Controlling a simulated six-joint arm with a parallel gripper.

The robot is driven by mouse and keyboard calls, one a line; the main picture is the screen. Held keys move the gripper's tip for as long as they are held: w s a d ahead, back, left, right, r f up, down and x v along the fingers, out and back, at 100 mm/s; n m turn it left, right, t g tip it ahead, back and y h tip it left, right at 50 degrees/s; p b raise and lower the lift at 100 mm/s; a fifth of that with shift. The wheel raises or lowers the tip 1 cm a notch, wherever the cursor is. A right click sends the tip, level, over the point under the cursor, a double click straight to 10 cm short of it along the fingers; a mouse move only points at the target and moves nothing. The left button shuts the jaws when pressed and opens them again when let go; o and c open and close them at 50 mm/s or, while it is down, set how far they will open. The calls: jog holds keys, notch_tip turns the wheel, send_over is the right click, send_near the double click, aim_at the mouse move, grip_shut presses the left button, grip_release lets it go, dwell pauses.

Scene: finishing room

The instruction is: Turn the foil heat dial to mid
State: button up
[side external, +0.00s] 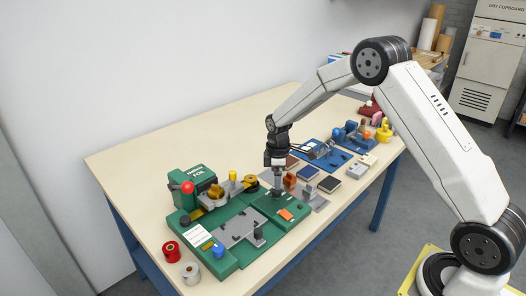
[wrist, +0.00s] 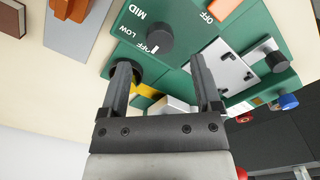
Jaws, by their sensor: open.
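The foil heat dial is a round black knob (wrist: 160,39) on a green panel, in the wrist view. The labels MID, LOW and OFF curve along its left side. A short white mark on the knob's lower left side appears to face OFF. My gripper (wrist: 162,72) is open and empty, its two fingers spread apart below the dial in the picture, with the dial beyond the tips. In the side view my gripper (side external: 277,190) points down over the green control box (side external: 265,209) of the foil machine. It hides part of the box, and I cannot make out the dial there.
An orange switch (side external: 285,214) sits on the same box, labelled OFF in the wrist view. A grey plate (side external: 236,228) with a black knob lies left of it. The green foil press (side external: 194,186) stands behind. Red and silver reels (side external: 190,272) stand at front left.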

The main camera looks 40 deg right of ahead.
aim_at(276, 194)
jog(key=shift+f, duration=2.35)
grip_shut()
